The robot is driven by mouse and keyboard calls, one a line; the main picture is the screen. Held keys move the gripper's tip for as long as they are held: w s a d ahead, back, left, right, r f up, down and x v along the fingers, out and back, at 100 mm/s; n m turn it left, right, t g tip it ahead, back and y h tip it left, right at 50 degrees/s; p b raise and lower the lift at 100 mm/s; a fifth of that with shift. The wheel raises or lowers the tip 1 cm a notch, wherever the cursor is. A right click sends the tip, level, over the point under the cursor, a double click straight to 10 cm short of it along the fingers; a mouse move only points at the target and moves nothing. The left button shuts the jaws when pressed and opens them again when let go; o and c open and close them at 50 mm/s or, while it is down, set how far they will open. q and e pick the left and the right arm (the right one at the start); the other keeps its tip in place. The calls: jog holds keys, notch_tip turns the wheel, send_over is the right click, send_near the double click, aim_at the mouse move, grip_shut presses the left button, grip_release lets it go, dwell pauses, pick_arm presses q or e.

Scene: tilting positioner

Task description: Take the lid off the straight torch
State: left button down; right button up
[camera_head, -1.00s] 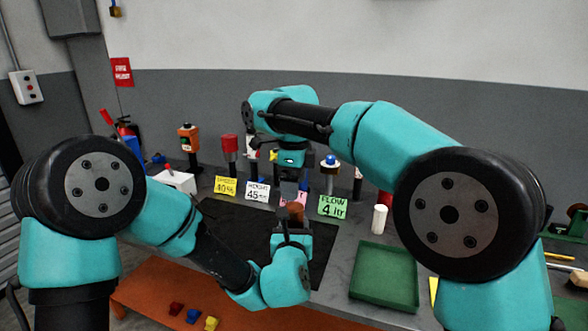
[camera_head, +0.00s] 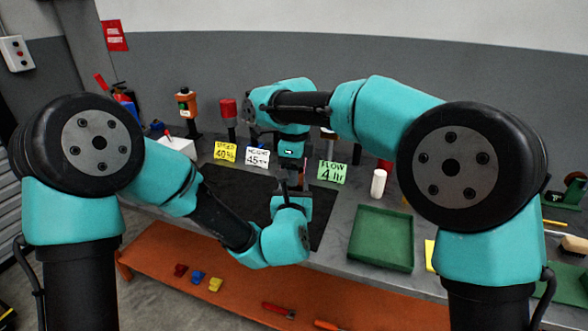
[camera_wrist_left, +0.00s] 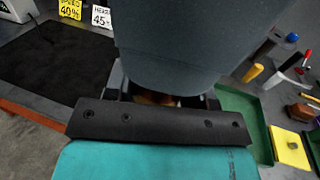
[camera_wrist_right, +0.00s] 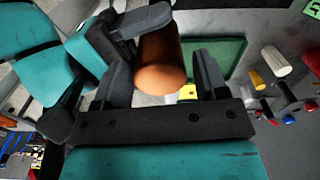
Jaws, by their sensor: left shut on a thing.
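A brown cylinder (camera_wrist_right: 161,62) stands out in the right wrist view; I take it to be part of the straight torch. I cannot make out a seam between lid and body. My left gripper (camera_head: 291,192) is shut on it, with one dark finger showing beside it in the right wrist view. My right gripper (camera_head: 291,170) is just above the left one. Its fingers (camera_wrist_right: 162,80) are spread either side of the cylinder, with a gap at the right finger. In the left wrist view a large dark body hides most of the cylinder; only a sliver (camera_wrist_left: 155,98) shows.
A green tray (camera_head: 354,258) lies on the bench to the right, with a white cylinder (camera_head: 378,183) behind it. A dark mat (camera_head: 222,195) lies under the grippers. Sign cards, including a green one (camera_head: 332,172), stand behind. An orange shelf (camera_head: 150,262) holds small coloured blocks.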

jog(key=c, duration=0.8)
jog(key=n, duration=0.5)
dwell(0.9)
jog(key=o, duration=1)
jog(key=shift+r, duration=0.1)
jog(key=shift+r, duration=2.15)
jog(key=shift+o, duration=0.4)
